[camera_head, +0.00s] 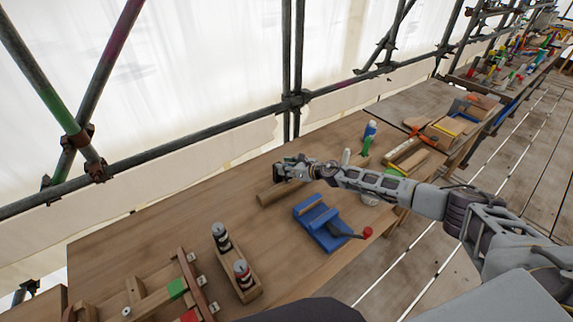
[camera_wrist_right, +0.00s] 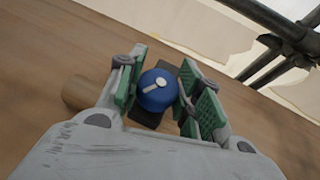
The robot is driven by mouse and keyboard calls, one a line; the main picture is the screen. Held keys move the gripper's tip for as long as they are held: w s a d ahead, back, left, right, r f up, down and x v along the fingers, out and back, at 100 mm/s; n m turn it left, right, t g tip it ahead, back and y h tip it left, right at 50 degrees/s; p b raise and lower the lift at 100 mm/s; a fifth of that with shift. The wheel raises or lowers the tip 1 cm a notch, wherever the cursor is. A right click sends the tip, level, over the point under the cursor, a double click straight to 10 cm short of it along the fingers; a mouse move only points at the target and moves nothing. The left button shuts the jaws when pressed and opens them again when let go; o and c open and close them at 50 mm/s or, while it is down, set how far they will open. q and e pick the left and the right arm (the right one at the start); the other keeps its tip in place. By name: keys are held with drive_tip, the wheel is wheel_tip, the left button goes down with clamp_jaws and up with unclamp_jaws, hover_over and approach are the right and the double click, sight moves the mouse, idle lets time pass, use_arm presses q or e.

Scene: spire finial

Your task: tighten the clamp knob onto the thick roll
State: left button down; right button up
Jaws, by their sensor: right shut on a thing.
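The clamp knob (camera_wrist_right: 158,90) is blue with a white bar mark on its top, in the right wrist view. It sits on a dark clamp body (camera_wrist_right: 150,115). The thick roll (camera_head: 282,191) is a wooden cylinder lying on the bench, and its end shows in the right wrist view (camera_wrist_right: 80,92) left of the knob. My right gripper (camera_head: 280,172) is above the roll; in the right wrist view its green-padded fingers (camera_wrist_right: 160,92) are shut on the knob from both sides. The gripper hides the knob and clamp in the head view. My left gripper is out of view.
A blue vise (camera_head: 322,225) with a red-tipped handle stands just in front of my right arm. A wooden tray (camera_head: 246,291) with two capped cylinders and a wooden frame are nearer. Scaffold poles (camera_head: 296,100) run along the back. Bare bench (camera_head: 130,235) lies to the left.

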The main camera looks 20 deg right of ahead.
drive_tip(key=shift+a+r+m+t+h, duration=0.2)
drive_tip(key=shift+a+m+t+h, duration=0.15)
drive_tip(key=shift+m, duration=0.25)
drive_tip(key=shift+w+d+r+m+t+h, duration=0.1)
drive_tip(key=shift+m+t+h, duration=0.45)
drive_tip(key=shift+m+h, duration=0.65)
drive_tip(key=shift+m+t+h, duration=0.3)
drive_tip(key=shift+m+h, duration=0.4)
drive_tip(key=shift+h, duration=0.25)
drive_tip(key=shift+m+h, duration=1.2)
drive_tip(key=shift+h, duration=0.3)
drive_tip(key=shift+d+m+g+h, duration=0.1)
drive_tip(key=shift+m+g+h, duration=0.3)
drive_tip(key=shift+m+h, duration=1.1)
drive_tip(key=shift+d+m+g+h, duration=0.1)
drive_tip(key=shift+m+g+h, duration=0.3)
drive_tip(key=shift+m+h, duration=1.1)
drive_tip(key=shift+w+m+g+h, duration=0.1)
drive_tip(key=shift+m+g+h, duration=1)
drive_tip(key=shift+h, duration=0.4)
drive_tip(key=shift+m+g+h+b, duration=1.2)
drive_tip(key=shift+m+g+b, duration=0.3)
drive_tip(key=shift+m, duration=0.3)
drive_tip(key=shift+d+m+g+h+b, duration=0.1)
drive_tip(key=shift+m+g+h+b, duration=0.3)
drive_tip(key=shift+m+g+b, duration=1)
drive_tip(key=shift+b, duration=1.3)
